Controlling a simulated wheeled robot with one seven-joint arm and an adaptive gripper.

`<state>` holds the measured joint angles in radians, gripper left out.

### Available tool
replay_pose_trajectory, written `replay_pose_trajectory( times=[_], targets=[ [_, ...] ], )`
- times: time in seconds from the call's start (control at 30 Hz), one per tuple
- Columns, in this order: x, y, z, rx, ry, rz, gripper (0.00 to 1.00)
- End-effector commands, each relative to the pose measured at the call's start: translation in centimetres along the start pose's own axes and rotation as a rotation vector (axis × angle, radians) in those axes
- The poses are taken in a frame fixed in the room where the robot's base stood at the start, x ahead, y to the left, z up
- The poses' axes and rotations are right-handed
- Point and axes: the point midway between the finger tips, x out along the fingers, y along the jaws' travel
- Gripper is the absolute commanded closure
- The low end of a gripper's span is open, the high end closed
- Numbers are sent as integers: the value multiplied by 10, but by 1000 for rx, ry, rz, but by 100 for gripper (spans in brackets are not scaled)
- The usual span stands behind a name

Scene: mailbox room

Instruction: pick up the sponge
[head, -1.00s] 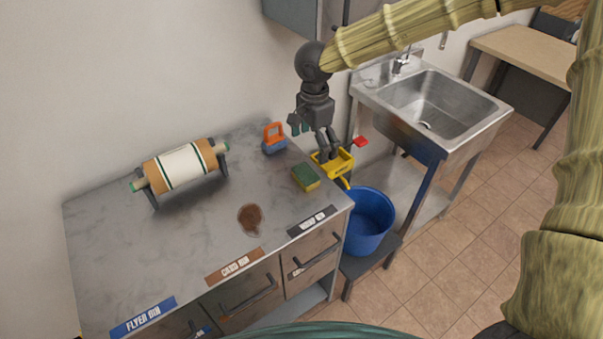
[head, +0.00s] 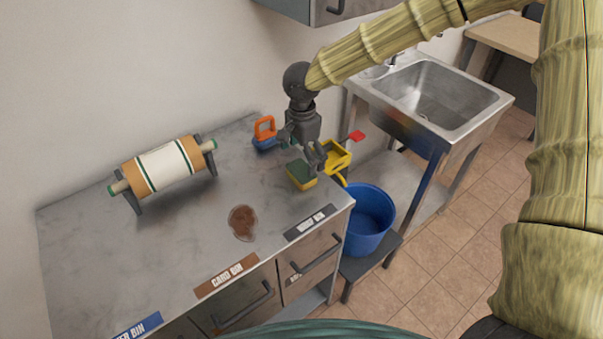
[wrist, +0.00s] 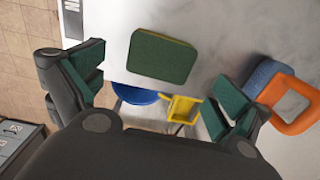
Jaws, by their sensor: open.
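The sponge (head: 302,175), green on top with a yellow side, lies flat on the grey counter near its right end. In the wrist view the sponge (wrist: 162,56) shows beyond and between my fingers, nothing touching it. My gripper (head: 316,158) is above the counter's right end, just behind the sponge in the head view. In the wrist view my gripper (wrist: 160,95) has its green-padded fingers spread wide and empty.
An orange-handled blue tool (head: 264,134) stands close to my gripper's left. A brown stain (head: 243,223) and a paper roll (head: 165,168) are farther left on the counter.

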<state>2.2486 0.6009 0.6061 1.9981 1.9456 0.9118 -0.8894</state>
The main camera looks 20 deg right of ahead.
Motion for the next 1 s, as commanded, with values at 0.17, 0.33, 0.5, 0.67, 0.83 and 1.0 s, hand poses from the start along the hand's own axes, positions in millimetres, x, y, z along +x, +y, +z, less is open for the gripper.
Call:
replay_pose_trajectory(
  times=[0.17,0.33,0.5,0.67,0.83,1.0],
  targets=[
    [8,0,0,1,0,0,0],
    [27,0,1,2,1,3,0],
    [49,0,2,3,0,2,0],
    [57,0,2,3,-1,-2,0],
    [58,0,2,3,-1,-2,0],
    [58,0,2,3,-1,-1,15]
  ],
)
